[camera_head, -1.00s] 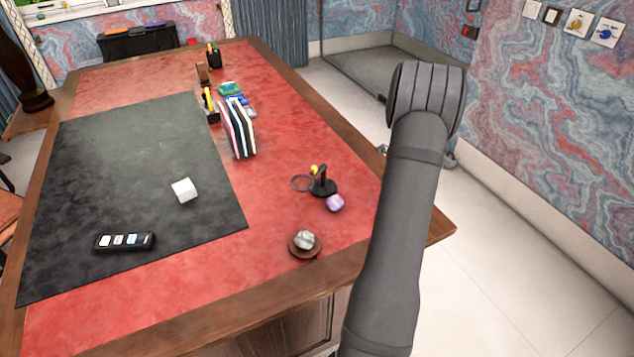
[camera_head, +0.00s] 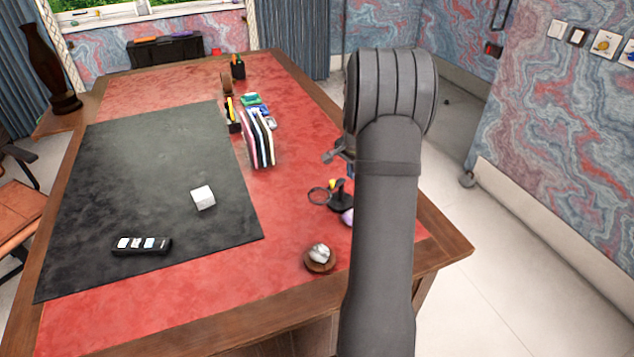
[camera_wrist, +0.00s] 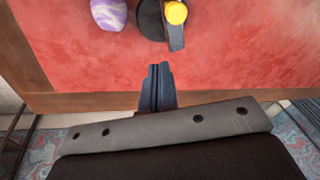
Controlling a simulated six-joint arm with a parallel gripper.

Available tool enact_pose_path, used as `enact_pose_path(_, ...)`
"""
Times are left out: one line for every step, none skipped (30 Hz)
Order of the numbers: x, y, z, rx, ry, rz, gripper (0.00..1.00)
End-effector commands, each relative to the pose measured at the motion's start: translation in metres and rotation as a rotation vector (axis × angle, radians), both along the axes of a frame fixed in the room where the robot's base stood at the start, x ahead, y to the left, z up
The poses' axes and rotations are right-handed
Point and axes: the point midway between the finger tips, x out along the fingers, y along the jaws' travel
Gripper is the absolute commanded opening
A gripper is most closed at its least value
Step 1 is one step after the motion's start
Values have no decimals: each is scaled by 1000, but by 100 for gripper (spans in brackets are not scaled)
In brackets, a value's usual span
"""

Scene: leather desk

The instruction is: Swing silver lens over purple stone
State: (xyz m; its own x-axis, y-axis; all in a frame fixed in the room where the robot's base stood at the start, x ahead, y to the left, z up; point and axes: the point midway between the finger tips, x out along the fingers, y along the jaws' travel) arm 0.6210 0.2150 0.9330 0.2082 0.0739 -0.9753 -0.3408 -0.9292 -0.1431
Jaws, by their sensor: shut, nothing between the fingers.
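The purple stone (camera_head: 347,217) sits just in front of the stand, partly hidden behind my arm. The lens is to the stone's upper left, not over it. In the wrist view, the stone (camera_wrist: 109,12) and yellow knob (camera_wrist: 176,13) are at the top edge; the lens is out of that view. My gripper (camera_wrist: 161,72) is shut and empty, apart from stone and stand, near the desk's wooden edge.
A whitish stone (camera_head: 320,252) rests on a round wooden base at the desk's front. Upright folders (camera_head: 258,140) stand behind the lens. A white cube (camera_head: 203,197) and black remote-like box (camera_head: 141,245) lie on the dark mat (camera_head: 150,170). Red leather is clear between.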

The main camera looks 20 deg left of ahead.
Motion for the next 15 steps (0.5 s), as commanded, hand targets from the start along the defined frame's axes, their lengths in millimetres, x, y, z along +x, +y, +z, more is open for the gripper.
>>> enact_pose_path(-5,17,10,-14,-25,121,0)
enact_pose_path(-8,26,15,-25,-40,196,0)
enact_pose_path(-13,38,22,-38,-60,294,0)
enact_pose_path(-16,45,26,-49,-74,363,0)
enact_pose_path(-19,53,31,-59,-89,430,0)
enact_pose_path(-22,62,36,-73,-107,512,0)
enact_pose_path(-25,69,40,-83,-120,568,0)
enact_pose_path(-28,74,43,-91,-131,619,0)
enact_pose_path(-31,81,47,-102,-144,677,0)
enact_pose_path(-33,85,49,-109,-153,716,0)
enact_pose_path(-35,88,52,-116,-161,748,0)
enact_pose_path(-36,92,54,-122,-168,783,0)
enact_pose_path(-37,93,55,-127,-173,804,0)
enact_pose_path(-38,95,55,-130,-177,819,0)
enact_pose_path(-39,96,55,-133,-179,833,0)
